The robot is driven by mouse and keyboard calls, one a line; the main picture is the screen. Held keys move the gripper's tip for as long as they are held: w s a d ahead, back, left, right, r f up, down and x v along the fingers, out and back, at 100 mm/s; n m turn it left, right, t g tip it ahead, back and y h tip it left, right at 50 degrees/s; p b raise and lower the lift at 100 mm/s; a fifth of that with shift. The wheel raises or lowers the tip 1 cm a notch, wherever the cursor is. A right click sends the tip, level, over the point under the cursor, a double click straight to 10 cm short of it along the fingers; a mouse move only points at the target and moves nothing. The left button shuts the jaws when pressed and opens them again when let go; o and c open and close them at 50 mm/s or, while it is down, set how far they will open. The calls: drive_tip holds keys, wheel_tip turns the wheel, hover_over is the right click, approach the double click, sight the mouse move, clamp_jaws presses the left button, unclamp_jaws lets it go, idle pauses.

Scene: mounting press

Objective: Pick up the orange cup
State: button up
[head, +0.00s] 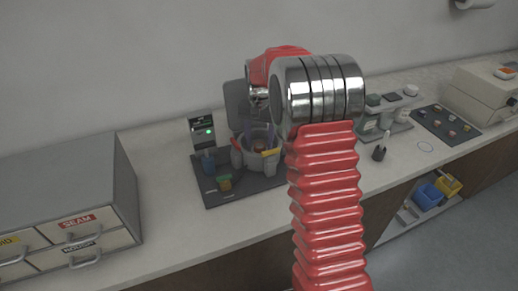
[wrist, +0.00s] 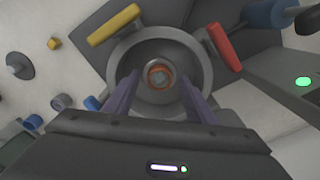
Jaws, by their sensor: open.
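The orange cup (wrist: 160,76) is a small orange ring with a grey-blue inside, seen from above at the bottom of a round grey press chamber (wrist: 122,52). In the head view the chamber (head: 247,158) stands on a dark base, and a bit of orange (head: 259,146) shows within it. My gripper (wrist: 159,82) is open, its two purple fingers apart, one on either side of the cup in the picture. The gap in height between fingertips and cup is hard to tell. In the head view my gripper (head: 258,133) hangs over the chamber, partly hidden by my arm.
A yellow handle (wrist: 114,25) and a red handle (wrist: 224,47) stick out beside the chamber rim. A unit with a green light (head: 202,131) stands behind left. A grey drawer cabinet (head: 70,195) is at left. A dark tray with small pieces (head: 445,125) lies at right.

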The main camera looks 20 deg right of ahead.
drive_tip(key=shift+f, duration=0.25)
drive_tip(key=shift+c, duration=0.5)
drive_tip(key=c, duration=1.2)
drive_tip(key=shift+o, duration=0.2)
drive_tip(key=shift+r, duration=0.1)
wheel_tip(320, 180, up, 10)
drive_tip(key=shift+s, duration=0.1)
